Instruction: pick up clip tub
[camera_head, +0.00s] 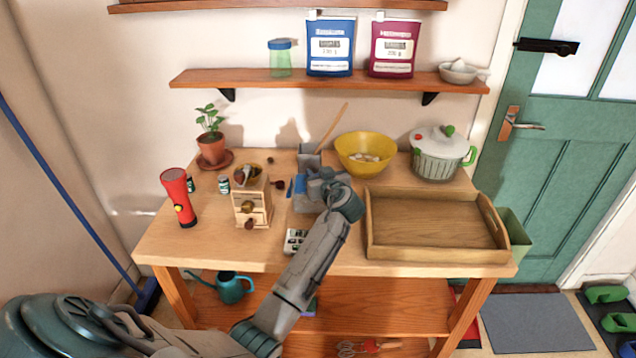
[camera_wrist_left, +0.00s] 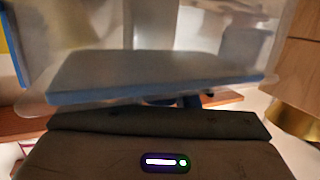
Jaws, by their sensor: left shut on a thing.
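The clip tub (camera_wrist_left: 150,75), a translucent tub with a blue edge, fills most of the left wrist view, close against the gripper body. In the head view only a blue and greyish part of it (camera_head: 301,185) shows beside my left gripper (camera_head: 318,184), which hides the rest. My left gripper is shut on the tub, over the middle of the table. I cannot tell from these views whether the tub touches the tabletop. My right gripper is not in view.
A wooden tray (camera_head: 435,255) lies right of the gripper, with a yellow bowl (camera_head: 365,147) behind it. A grey holder (camera_head: 309,158) with a wooden spoon stands behind. A small wooden grinder (camera_head: 250,205) and red torch (camera_head: 178,198) stand left. A shelf (camera_head: 330,79) hangs above.

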